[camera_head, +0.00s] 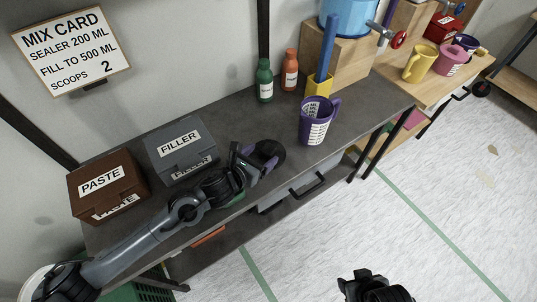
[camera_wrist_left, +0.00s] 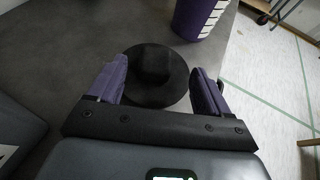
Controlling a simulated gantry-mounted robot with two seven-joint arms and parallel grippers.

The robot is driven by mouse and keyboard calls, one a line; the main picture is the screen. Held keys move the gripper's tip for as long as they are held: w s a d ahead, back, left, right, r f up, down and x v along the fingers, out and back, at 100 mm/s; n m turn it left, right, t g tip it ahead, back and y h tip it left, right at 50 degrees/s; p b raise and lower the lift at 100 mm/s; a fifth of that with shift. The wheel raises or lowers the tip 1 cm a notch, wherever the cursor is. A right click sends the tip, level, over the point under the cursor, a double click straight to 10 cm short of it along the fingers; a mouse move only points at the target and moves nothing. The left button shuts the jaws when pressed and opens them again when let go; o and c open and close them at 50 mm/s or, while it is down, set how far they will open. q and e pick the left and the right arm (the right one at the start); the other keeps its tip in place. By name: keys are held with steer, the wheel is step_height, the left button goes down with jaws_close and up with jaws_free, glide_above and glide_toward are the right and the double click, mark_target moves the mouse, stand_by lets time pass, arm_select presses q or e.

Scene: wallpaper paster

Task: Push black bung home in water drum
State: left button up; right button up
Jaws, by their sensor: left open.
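The black bung (camera_head: 270,153), a round black piece with a wide brim and a raised middle, is on the grey bench near its front edge. My left gripper (camera_head: 262,156) is open at it. In the left wrist view the bung (camera_wrist_left: 156,76) shows ahead of and between the two purple fingers, which do not appear closed on it. The blue water drum (camera_head: 345,17) stands on a wooden stand at the back right, its top cut off by the frame. My right gripper (camera_head: 368,288) is low at the bottom edge, away from the bench; its jaws are unclear.
A purple measuring jug (camera_head: 317,122) stands right of the bung. A yellow holder (camera_head: 319,86) with a blue upright piece, a green bottle (camera_head: 264,80) and an orange bottle (camera_head: 290,70) stand behind. FILLER (camera_head: 181,150) and PASTE (camera_head: 106,186) boxes are left. Bench between is clear.

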mark_target(267, 150)
arm_select(q)
steer(key=shift+x, duration=2.85)
steer(key=shift+w+a+f, duration=0.1)
steer(key=shift+a+f, duration=0.05)
steer(key=shift+a, duration=0.1)
steer(key=c, duration=1.1)
